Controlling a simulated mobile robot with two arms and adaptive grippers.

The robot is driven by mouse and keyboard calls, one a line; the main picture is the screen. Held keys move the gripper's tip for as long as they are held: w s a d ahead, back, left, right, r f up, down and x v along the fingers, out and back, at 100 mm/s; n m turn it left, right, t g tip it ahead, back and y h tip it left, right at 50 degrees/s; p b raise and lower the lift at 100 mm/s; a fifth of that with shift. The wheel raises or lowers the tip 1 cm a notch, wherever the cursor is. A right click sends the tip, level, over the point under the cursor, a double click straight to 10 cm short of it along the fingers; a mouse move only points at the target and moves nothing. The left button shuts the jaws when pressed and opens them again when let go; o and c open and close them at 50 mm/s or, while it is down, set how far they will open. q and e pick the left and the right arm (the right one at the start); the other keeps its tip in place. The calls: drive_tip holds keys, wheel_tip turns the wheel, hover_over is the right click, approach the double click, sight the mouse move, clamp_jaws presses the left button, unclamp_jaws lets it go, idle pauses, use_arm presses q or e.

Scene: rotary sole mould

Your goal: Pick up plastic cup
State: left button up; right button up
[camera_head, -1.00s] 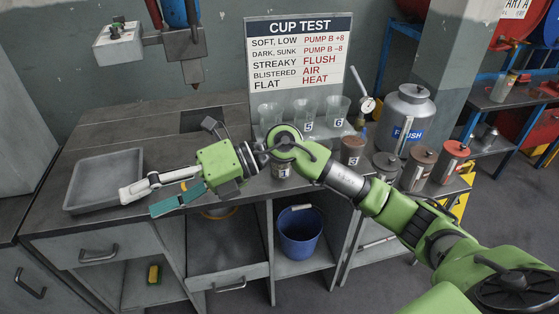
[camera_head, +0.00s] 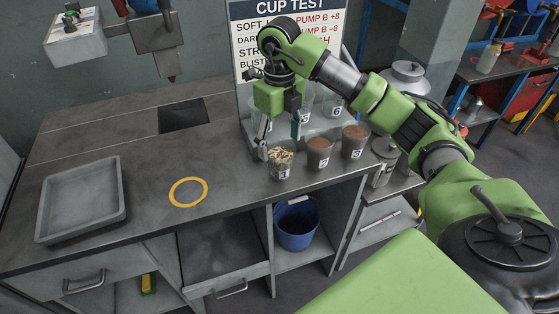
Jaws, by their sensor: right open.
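Clear plastic cups stand on the grey rack below the sign; the one labelled 6 (camera_head: 335,104) shows best, and the one labelled 5 (camera_head: 305,115) is partly behind my gripper. In front, on the bench edge, stand a cup of pale flakes (camera_head: 280,163), a cup of brown material (camera_head: 318,153) and another brown-filled cup (camera_head: 354,142), all upright. My right gripper (camera_head: 279,138) is open and empty, pointing down between the rack and the flake cup. Its grey finger is just behind and left of the flake cup; contact cannot be told. My left gripper is not in view.
A grey tray (camera_head: 82,200) and a yellow ring (camera_head: 188,192) occupy the bench's left side, with free room around them. A dark square recess (camera_head: 184,115) is behind. A blue bucket (camera_head: 297,224) stands below. Lidded cans are at right, partly behind my arm.

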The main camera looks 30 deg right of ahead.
sight(279, 153)
drive_tip(key=f, duration=0.3)
drive_tip(key=shift+w, duration=0.25)
drive_tip(key=shift+f+p, duration=0.65)
drive_tip(key=shift+f, duration=0.15)
wheel_tip(279, 153, down, 4)
drive_tip(key=shift+d+r+p, duration=0.15)
drive_tip(key=shift+r+p, duration=0.05)
drive_tip(key=shift+p, duration=0.7)
drive_tip(key=shift+f, duration=0.45)
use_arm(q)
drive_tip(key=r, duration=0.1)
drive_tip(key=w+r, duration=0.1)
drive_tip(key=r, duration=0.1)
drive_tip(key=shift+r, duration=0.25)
use_arm(e)
drive_tip(key=c, duration=0.9)
